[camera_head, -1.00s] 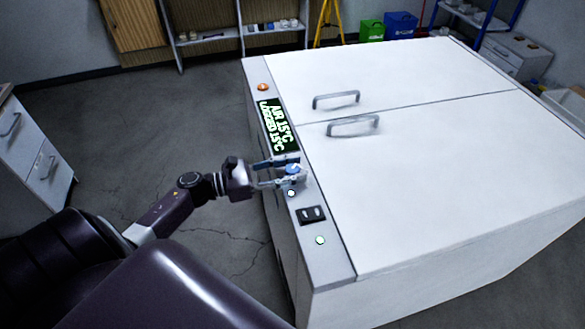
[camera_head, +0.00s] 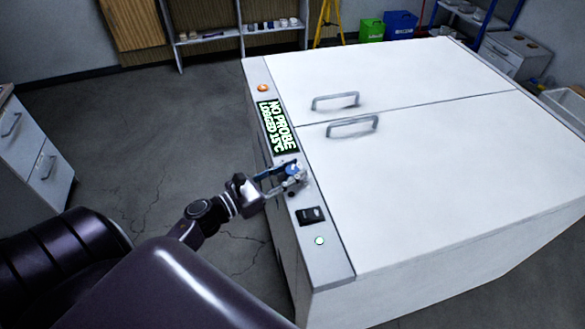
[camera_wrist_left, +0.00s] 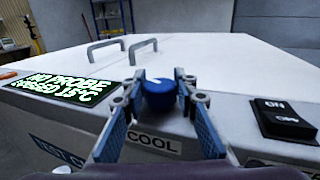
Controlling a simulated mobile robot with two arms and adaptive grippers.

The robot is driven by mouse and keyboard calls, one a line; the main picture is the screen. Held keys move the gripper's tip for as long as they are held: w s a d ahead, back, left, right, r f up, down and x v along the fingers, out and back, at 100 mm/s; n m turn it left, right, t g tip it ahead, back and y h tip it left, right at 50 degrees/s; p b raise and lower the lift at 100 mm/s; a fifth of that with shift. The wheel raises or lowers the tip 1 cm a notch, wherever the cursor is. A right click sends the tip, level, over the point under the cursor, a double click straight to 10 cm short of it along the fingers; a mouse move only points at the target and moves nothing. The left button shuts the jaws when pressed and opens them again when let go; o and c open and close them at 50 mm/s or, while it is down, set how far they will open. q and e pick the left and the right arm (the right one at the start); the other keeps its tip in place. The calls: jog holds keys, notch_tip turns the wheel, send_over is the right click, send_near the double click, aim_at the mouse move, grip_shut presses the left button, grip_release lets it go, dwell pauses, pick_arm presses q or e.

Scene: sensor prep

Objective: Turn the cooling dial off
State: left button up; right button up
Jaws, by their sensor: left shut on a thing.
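The cooling dial is a small blue knob (camera_head: 292,169) on the control strip of the white chest (camera_head: 430,190). In the left wrist view the dial (camera_wrist_left: 158,96) sits above a "COOL" label (camera_wrist_left: 154,144), with a pale mark on its top. My left gripper (camera_head: 290,174) is shut on the dial, one finger on each side, as the left wrist view (camera_wrist_left: 159,88) also shows. The fingers partly hide the dial in the head view. My right gripper is not in view.
A display (camera_head: 277,126) reads "NO PROBE, LOGGED 15°C". An orange light (camera_head: 263,88) is at the strip's far end. A black on/off rocker switch (camera_head: 310,215) and a pale green light (camera_head: 319,240) are nearer. Two lid handles (camera_head: 352,126) stand up from the chest.

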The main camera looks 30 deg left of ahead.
aim_at(289, 175)
pick_arm(q)
jog(key=n+t+y, duration=0.1)
jog(key=n+y, duration=0.1)
jog(key=y, duration=0.1)
jog(key=shift+n+y+b, duration=0.3)
jog(key=shift+y, duration=0.1)
jog(key=shift+n+y+b, duration=0.6)
jog(key=shift+n+y, duration=0.6)
jog(key=shift+y, duration=0.7)
jog(key=shift+r+y, duration=0.1)
jog(key=shift+y, duration=0.2)
jog(key=o, duration=1.2)
jog(key=shift+c, duration=0.2)
jog(key=s, duration=0.7)
jog(key=shift+s+d, duration=0.25)
jog(key=shift+d, duration=0.1)
